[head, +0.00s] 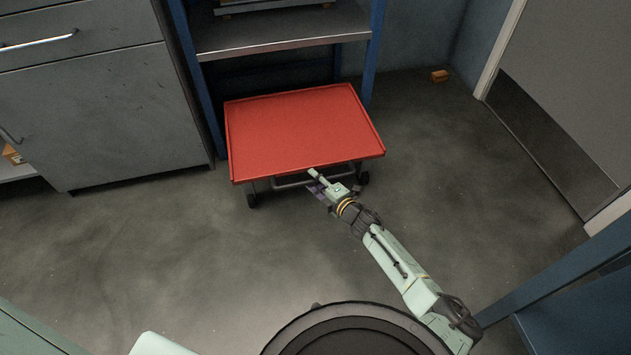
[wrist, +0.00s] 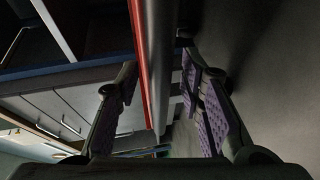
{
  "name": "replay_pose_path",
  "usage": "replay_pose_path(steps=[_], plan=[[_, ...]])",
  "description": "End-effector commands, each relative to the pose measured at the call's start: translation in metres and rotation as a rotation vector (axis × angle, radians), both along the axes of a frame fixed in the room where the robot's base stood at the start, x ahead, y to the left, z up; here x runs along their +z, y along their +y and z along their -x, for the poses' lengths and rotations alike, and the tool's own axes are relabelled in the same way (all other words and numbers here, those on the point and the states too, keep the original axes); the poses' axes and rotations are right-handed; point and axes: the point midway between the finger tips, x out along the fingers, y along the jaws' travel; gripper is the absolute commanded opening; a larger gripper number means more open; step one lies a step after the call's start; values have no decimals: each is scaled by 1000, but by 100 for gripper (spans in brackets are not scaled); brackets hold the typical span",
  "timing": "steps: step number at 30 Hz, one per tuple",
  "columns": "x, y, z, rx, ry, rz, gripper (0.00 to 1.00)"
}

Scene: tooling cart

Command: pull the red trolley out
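The red trolley (head: 304,128) stands on the floor, partly under the blue-framed shelf, with its front edge toward me. Its grey handle bar (head: 290,184) shows below the front edge. My gripper (head: 317,182) is at the right part of this bar. In the wrist view my gripper (wrist: 160,105) is open, with purple pads apart on both sides. The grey bar (wrist: 161,65) and the trolley's red edge (wrist: 139,65) show between the fingers, with gaps on both sides. I cannot tell how deep the bar sits between the pads.
A grey drawer cabinet (head: 100,100) stands left of the trolley. The blue shelf frame (head: 194,85) rises behind it. The floor (head: 190,250) before the trolley is clear.

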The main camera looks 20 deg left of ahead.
Motion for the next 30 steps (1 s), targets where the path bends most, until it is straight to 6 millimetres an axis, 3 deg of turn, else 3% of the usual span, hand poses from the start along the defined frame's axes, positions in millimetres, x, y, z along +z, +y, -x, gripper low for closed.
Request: replay_pose_path(steps=[7, 22, 30], plan=[[0, 0, 0, -1, 0, 0, 33], [0, 0, 0, 0, 0, 0, 0], [0, 0, 0, 0, 1, -1, 0]])
